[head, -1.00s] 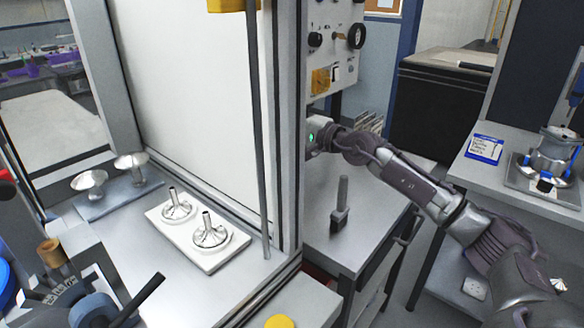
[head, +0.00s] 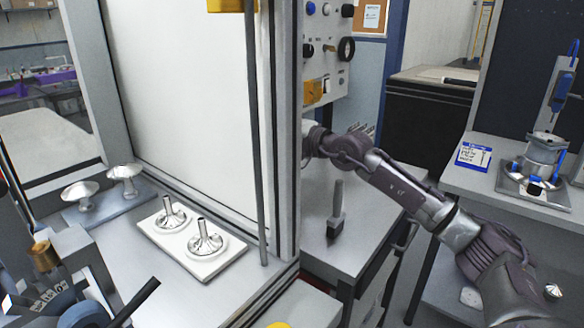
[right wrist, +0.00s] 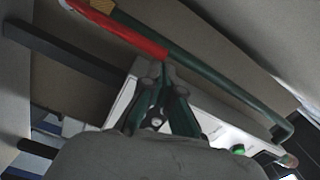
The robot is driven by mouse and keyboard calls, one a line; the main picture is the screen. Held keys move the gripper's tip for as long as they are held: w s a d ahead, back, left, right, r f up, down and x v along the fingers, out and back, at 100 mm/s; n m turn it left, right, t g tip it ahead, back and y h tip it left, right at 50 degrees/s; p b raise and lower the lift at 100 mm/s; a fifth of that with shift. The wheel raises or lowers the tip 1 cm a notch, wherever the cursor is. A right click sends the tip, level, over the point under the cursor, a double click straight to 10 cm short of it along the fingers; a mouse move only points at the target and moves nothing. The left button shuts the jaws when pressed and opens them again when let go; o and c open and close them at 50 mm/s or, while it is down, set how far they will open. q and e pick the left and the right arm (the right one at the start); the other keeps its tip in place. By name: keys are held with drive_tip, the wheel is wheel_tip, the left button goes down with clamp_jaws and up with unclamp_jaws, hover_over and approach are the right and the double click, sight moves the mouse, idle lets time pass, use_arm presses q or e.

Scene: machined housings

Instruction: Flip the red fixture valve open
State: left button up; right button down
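In the right wrist view a long red bar (right wrist: 125,32) runs into a dark green bar (right wrist: 215,85) across the top. It may be the red fixture valve's lever, but I cannot tell for sure. My right gripper (right wrist: 160,84) has its fingers close together just below the red part; I cannot tell whether they touch it or grip anything. In the head view my right forearm reaches left behind the enclosure's edge post, which hides the gripper. My left gripper is not in view.
The enclosure's post (head: 285,150) stands beside my right arm. A control panel (head: 327,50) with knobs is above it. A white plate (head: 195,262) carries two metal flanged parts. A grey upright tool (head: 337,210) stands on the bench below my arm. A metal housing (head: 541,158) sits at right.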

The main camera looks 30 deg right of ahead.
drive_tip(key=shift+a+f, duration=0.1)
drive_tip(key=v, duration=0.7)
drive_tip(key=shift+s, duration=0.25)
idle(0.4)
